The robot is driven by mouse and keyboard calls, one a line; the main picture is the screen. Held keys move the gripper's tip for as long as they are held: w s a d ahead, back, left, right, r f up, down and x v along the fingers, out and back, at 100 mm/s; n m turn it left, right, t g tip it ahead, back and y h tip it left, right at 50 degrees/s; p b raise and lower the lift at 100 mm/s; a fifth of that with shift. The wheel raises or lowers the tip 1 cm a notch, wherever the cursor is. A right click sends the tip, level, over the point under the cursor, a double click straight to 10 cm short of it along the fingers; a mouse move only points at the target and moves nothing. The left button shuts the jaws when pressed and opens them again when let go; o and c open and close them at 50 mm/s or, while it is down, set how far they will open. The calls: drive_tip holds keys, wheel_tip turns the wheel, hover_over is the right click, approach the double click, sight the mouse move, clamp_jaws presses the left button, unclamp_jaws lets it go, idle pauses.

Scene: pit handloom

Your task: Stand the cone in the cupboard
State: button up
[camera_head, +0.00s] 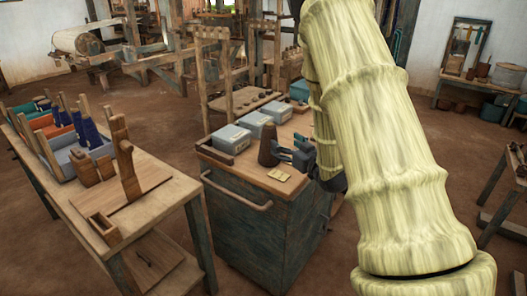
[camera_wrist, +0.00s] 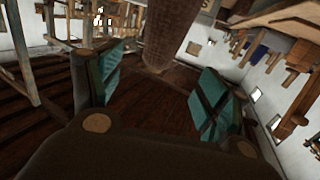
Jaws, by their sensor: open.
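A dark brown cone (camera_head: 268,146) stands upright on the wooden top of a blue-grey cabinet with a front rail (camera_head: 262,229). My gripper (camera_head: 285,154) is open just right of the cone, low over the top, with its fingers pointing at it. In the wrist view the cone (camera_wrist: 171,30) is at the upper middle, beyond and between the two teal finger pads (camera_wrist: 160,86). I see no gap closed on it; whether a pad touches it I cannot tell. No open cupboard compartment is clearly visible.
Several pale blue boxes (camera_head: 256,122) stand behind the cone, and small yellow pieces (camera_head: 279,175) lie in front. A wooden bench (camera_head: 168,196) with yarn trays and wooden tools stands at left. A stool-like rack (camera_head: 240,100) is behind. Floor between bench and cabinet is clear.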

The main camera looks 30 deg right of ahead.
sight(274, 131)
drive_tip(key=w, duration=0.2)
drive_tip(key=w+r, duration=0.1)
drive_tip(key=w, duration=0.2)
drive_tip(key=shift+d+r+p, duration=0.1)
drive_tip(key=shift+r+p, duration=0.1)
drive_tip(key=shift+p, duration=0.1)
drive_tip(key=shift+w+f+p, duration=0.1)
drive_tip(key=shift+w+p, duration=0.55)
drive_tip(key=shift+w, duration=2.4)
drive_tip(key=c, duration=1.5)
clamp_jaws()
